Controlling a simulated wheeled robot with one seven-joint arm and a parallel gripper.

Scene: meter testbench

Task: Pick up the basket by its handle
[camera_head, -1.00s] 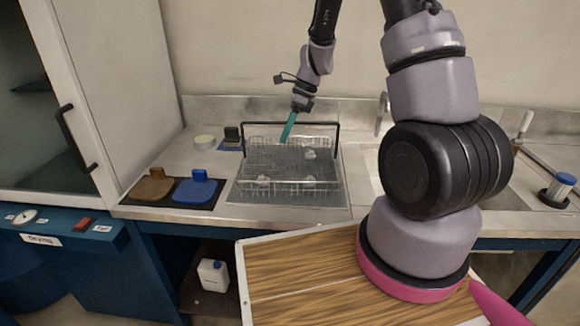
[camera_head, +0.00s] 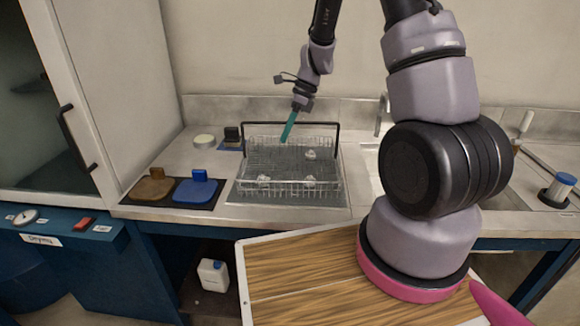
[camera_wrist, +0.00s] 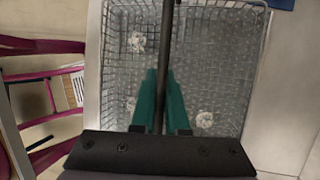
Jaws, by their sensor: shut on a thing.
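The wire basket (camera_head: 265,158) stands on the metal counter, with several small clear pieces in it. Its dark handle (camera_head: 329,124) arches over it. In the wrist view the basket (camera_wrist: 215,60) lies below my gripper and the handle (camera_wrist: 167,40) runs between the teal fingers. My gripper (camera_head: 289,127) reaches down from above to the handle's top bar. In the wrist view my gripper (camera_wrist: 162,100) is shut on the handle, one finger on each side. I cannot tell whether the basket is clear of the counter.
A white cabinet (camera_head: 110,90) stands further left. A sink area is to the right, partly hidden by my arm.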

